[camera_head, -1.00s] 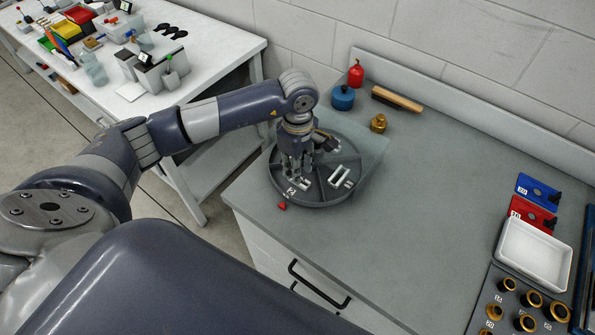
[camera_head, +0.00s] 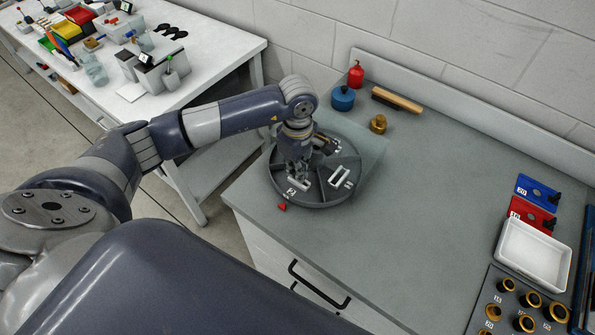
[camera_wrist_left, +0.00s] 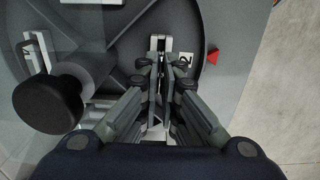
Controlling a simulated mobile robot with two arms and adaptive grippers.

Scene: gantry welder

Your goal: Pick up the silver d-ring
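My left gripper (camera_head: 297,178) points down into the front-left compartment of a round grey divided tray (camera_head: 322,199). In the left wrist view its fingers (camera_wrist_left: 161,68) are drawn close together on either side of a narrow silver piece, which looks like the silver d-ring (camera_wrist_left: 157,42). Part of the silver d-ring (camera_head: 300,185) also shows below the fingers in the head view, low in the tray. The fingers hide the rest of it. A label marked 2 (camera_wrist_left: 185,59) lies beside it. My right gripper is out of view.
Another silver frame-shaped piece (camera_head: 340,175) lies in the neighbouring compartment. A small red marker (camera_head: 282,206) is at the tray's front. The bench middle is clear; a white bin (camera_head: 534,253) is right.

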